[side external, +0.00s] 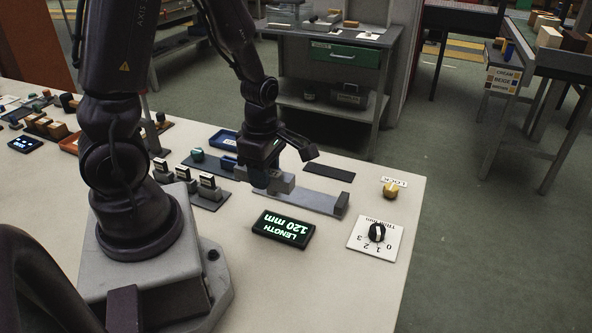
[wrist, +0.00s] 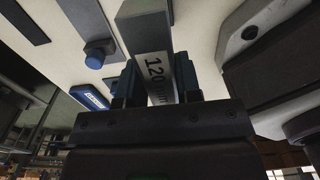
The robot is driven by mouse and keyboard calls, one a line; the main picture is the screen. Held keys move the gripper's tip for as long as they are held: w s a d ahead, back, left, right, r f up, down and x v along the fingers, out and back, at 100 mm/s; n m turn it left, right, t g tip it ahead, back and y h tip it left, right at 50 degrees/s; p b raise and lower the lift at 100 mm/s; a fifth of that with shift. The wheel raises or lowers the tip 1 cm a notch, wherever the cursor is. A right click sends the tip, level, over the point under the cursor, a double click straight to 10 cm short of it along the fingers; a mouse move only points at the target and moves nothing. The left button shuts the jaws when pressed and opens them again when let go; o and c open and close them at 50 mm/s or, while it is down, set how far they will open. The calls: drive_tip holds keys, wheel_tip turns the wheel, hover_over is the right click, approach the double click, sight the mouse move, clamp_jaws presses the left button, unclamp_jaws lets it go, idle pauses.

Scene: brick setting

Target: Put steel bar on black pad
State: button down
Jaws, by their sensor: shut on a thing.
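My gripper (side external: 264,178) is at the left end of a grey length gauge, low over the white table. In the wrist view, its fingers (wrist: 155,88) are shut on the steel bar (wrist: 146,28), a grey square bar with a "120 mm" label facing the camera. In the side view a grey block (side external: 282,184) shows just under the fingers; I cannot tell whether it is the bar or part of the gauge. The black pad (side external: 330,173) lies flat and bare on the table behind the gauge, right of my gripper and apart from it.
The gauge rail (side external: 310,201) ends in a raised block (side external: 342,203). A display (side external: 283,229) reads LENGTH 120 mm. A dial plate (side external: 374,239) and yellow knob (side external: 390,189) sit at right. A rack (side external: 208,194) and blue tray (side external: 222,139) lie left of my gripper.

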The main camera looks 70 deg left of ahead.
drive_tip(key=w+a, duration=0.6)
hover_over(329, 171)
drive_tip(key=s, duration=0.1)
drive_tip(key=f, duration=0.8)
drive_tip(key=shift+d+f, duration=0.15)
drive_tip(key=shift+d, duration=0.2)
drive_tip(key=shift+w+a+f, duration=0.2)
drive_tip(key=shift+w+f, duration=0.15)
drive_tip(key=shift+f, duration=0.05)
drive_tip(key=shift+w+a+f, duration=0.1)
drive_tip(key=shift+f, duration=0.8)
drive_tip(key=shift+w+a+f, duration=0.1)
drive_tip(key=shift+f, duration=0.8)
drive_tip(key=shift+d+f, duration=0.1)
drive_tip(key=c, duration=0.8)
unclamp_jaws()
drive_tip(key=shift+f, duration=0.1)
